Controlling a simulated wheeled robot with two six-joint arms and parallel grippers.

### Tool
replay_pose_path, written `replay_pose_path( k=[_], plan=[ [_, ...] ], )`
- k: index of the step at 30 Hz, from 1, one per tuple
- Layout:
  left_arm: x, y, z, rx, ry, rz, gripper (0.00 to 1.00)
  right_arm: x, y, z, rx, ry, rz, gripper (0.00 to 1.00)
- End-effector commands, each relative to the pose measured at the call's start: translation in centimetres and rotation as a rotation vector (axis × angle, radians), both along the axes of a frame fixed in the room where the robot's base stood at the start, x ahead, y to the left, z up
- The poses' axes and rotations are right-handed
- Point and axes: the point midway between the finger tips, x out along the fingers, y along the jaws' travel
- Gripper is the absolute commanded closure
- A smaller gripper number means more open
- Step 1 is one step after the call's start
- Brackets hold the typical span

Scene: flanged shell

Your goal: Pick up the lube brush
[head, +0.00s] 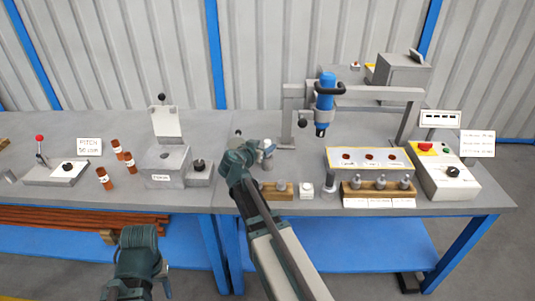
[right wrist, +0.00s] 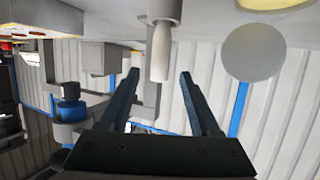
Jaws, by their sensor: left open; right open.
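What looks like the lube brush is a pale, narrow handle (right wrist: 161,52) rising from a grey cylinder (right wrist: 164,10) in the right wrist view, which is upside down. In the head view, a small pale-topped grey upright (head: 267,150), likely the same thing, stands at my right gripper (head: 255,154). My right gripper is open; in the right wrist view its two fingers (right wrist: 160,74) lie either side of the handle, with gaps on both sides. Whether the handle is inside or just beyond the fingertips is unclear. My left gripper (head: 137,247) is open and empty, low in front of the left table.
A blue tool (head: 324,103) hangs from a gantry behind. A control box (head: 447,175) stands right; a grey fixture (head: 167,163) stands left.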

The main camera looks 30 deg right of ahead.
Motion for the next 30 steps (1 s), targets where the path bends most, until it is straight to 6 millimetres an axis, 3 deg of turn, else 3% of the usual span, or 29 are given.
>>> replay_pose_path(
  k=[6,14,24,30],
  plan=[
    [0.0,0.0,-1.4,0.0,0.0,0.0,0.5,1.9,-2.5,-1.4,0.0,0.0,-0.002,0.36],
    [0.0,0.0,-1.4,0.0,0.0,0.0,0.5,1.9,-2.8,-1.4,0.001,0.001,0.0,0.36],
    [0.0,0.0,-1.4,0.0,0.0,0.0,0.5,1.9,-2.8,-1.4,0.0,0.0,0.0,0.97],
    [0.0,0.0,-1.4,0.0,0.0,0.0,0.5,1.9,-2.8,-1.4,0.0,0.0,0.0,1.0]
  ],
)
